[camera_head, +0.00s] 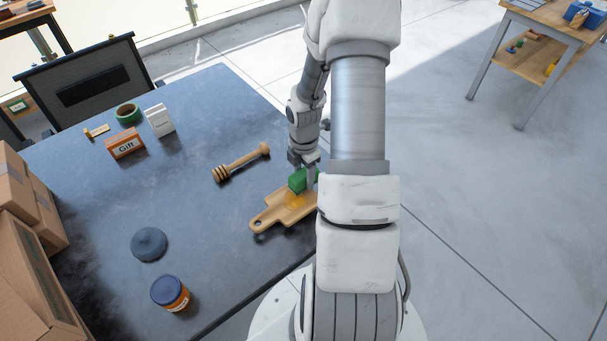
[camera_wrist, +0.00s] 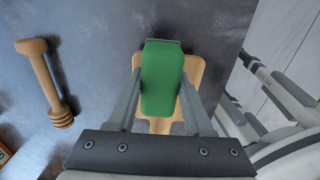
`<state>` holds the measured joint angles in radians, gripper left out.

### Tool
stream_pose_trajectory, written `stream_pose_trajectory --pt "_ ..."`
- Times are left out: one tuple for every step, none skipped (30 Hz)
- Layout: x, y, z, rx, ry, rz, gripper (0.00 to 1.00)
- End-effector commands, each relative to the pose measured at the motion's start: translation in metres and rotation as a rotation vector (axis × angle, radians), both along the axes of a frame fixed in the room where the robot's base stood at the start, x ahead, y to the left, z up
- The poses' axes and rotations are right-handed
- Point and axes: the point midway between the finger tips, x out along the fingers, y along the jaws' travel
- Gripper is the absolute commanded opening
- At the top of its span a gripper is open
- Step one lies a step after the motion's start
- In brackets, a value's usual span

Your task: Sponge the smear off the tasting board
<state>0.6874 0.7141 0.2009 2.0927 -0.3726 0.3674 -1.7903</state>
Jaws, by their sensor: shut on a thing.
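The wooden tasting board (camera_head: 265,218) lies near the right edge of the dark table, its handle toward the lower left. An amber smear (camera_head: 295,201) shows on its face beside the sponge. My gripper (camera_head: 306,178) is shut on the green sponge (camera_head: 297,180) over the board. The wrist view shows the sponge (camera_wrist: 162,80) between my two fingers, with the board (camera_wrist: 193,72) behind it. The sponge hides much of the board there, and I cannot tell whether it touches the board. My arm hides the board's right end in the head view.
A wooden honey dipper (camera_head: 240,163) lies just behind the board. A dark round lid (camera_head: 149,244) and a blue-lidded jar (camera_head: 169,293) stand at the front left. A Gift box (camera_head: 126,144), white box (camera_head: 160,120) and green tape roll (camera_head: 128,113) sit at the back. Cartons (camera_head: 30,265) line the left.

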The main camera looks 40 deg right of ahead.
Motion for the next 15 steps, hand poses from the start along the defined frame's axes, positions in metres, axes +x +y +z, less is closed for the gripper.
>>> stream_pose_trajectory --pt "-0.0006 0.0006 -0.0053 0.002 0.003 0.001 0.00" --pt "-0.0006 0.0007 -0.0078 0.002 0.003 0.001 0.00" --pt "-0.0004 0.0007 -0.0108 0.002 0.003 0.001 0.00" --pt "-0.0002 0.0007 -0.0126 0.001 0.002 0.001 0.00" --pt "0.0000 0.0006 -0.0134 0.001 0.001 0.001 0.00" --pt "0.0001 0.0004 -0.0133 0.001 0.000 0.001 0.00" --pt "0.0002 0.0003 -0.0130 0.000 0.000 0.000 0.00" --pt "0.0002 0.0003 -0.0129 0.000 0.000 0.000 0.00" --pt "0.0002 0.0002 -0.0129 0.000 0.000 0.000 0.00" --pt "0.0001 0.0002 -0.0130 0.000 0.000 0.000 0.00" --pt "0.0001 0.0002 -0.0132 0.000 0.000 0.000 0.00" --pt "0.0000 0.0002 -0.0135 0.000 0.000 0.000 0.00" --pt "0.0000 0.0002 -0.0138 0.000 0.000 0.000 0.00" --pt "0.0000 0.0003 -0.0142 0.000 0.000 0.000 0.00" --pt "0.0000 0.0003 -0.0148 0.000 0.000 0.000 0.00"
